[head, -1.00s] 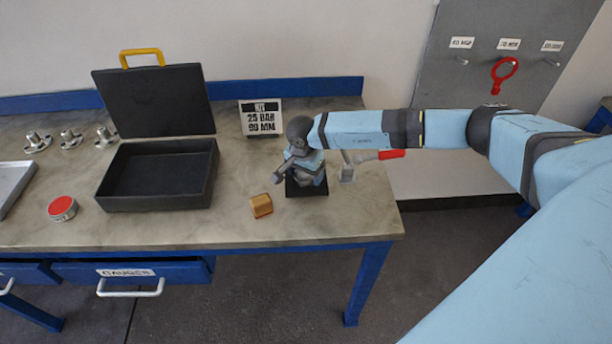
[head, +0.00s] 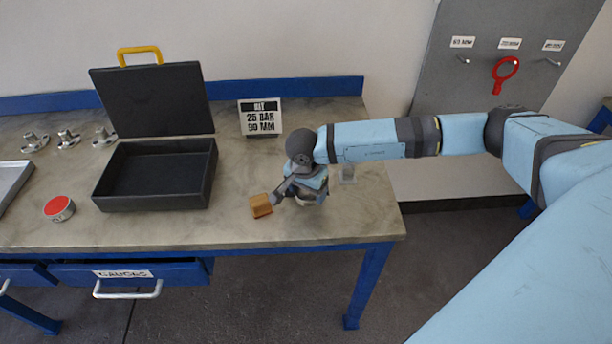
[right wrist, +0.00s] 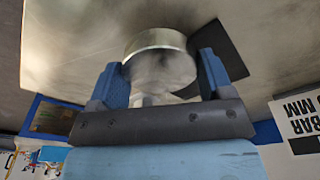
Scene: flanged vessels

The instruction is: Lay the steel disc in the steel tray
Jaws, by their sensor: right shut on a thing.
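The steel disc (right wrist: 160,60) shows in the right wrist view as a thick, shiny round piece between the blue fingers of my right gripper (right wrist: 158,80). The gripper is shut on it. In the head view my right gripper (head: 312,196) is over the right part of the bench, just right of a wooden block, and mostly covers the disc. The steel tray (head: 12,182) lies at the far left of the bench, cut off by the picture edge. My left gripper is not in view.
An open black case (head: 155,190) and a red-topped round tin (head: 59,208) stand between gripper and tray. The wooden block (head: 260,205) is close to the gripper. Several flanged fittings (head: 68,138) and a sign (head: 261,118) stand farther back. A dark square (right wrist: 222,50) lies beyond the disc.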

